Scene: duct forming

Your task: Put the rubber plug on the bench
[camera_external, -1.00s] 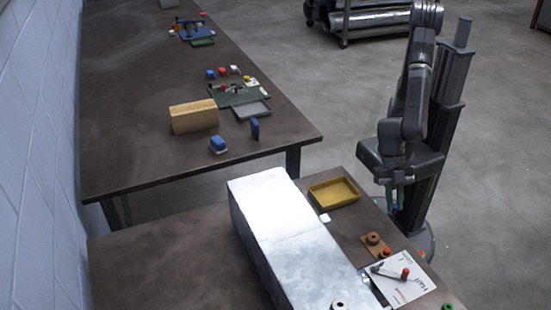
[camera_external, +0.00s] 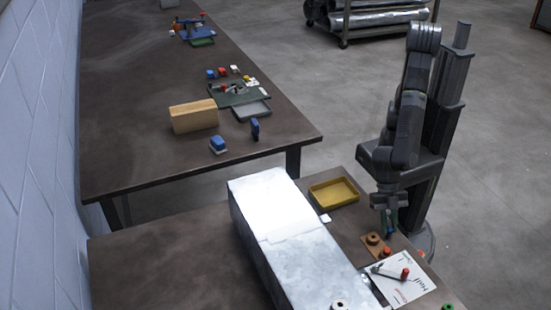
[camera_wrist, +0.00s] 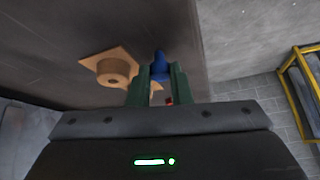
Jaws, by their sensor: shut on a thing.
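My gripper (camera_external: 387,220) is low over the right edge of the near bench (camera_external: 170,255), beside a small wooden base. It is shut on a small blue piece that looks like the rubber plug (camera_external: 390,233). In the wrist view the blue plug (camera_wrist: 160,66) sticks out between the two green fingertips (camera_wrist: 159,78), its rounded end pointing away from me. I cannot tell whether the plug touches the bench.
The wooden base with a round brown ring (camera_external: 374,239) is close to the plug, with a red piece (camera_external: 386,252) near it. A yellow tray (camera_external: 333,193), a large metal duct (camera_external: 285,235) and a printed sheet (camera_external: 410,283) crowd this bench.

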